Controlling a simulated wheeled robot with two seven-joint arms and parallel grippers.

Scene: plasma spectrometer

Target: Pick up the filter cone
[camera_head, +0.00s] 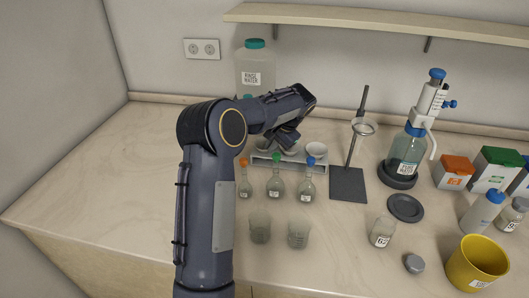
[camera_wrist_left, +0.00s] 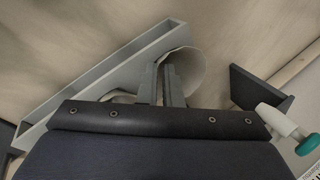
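White filter cones sit in a pale rack (camera_head: 262,161) at the back middle. One filter cone (camera_head: 317,150) shows at the rack's right end; others are partly hidden by my left arm. My left gripper (camera_head: 290,142) points down at the rack from above. In the left wrist view its two fingers (camera_wrist_left: 160,85) are close together with a narrow gap, right at the wall of a white filter cone (camera_wrist_left: 190,72). Whether they pinch the wall I cannot tell. The rack (camera_wrist_left: 95,75) runs diagonally there. My right gripper is not in view.
Capped flasks (camera_head: 276,182) stand in front of the rack, with beakers (camera_head: 298,236) nearer. A stand (camera_head: 348,185) with a ring is to the right, then a dispenser bottle (camera_head: 405,150). A rinse water bottle (camera_head: 255,60) stands behind. The left of the bench is clear.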

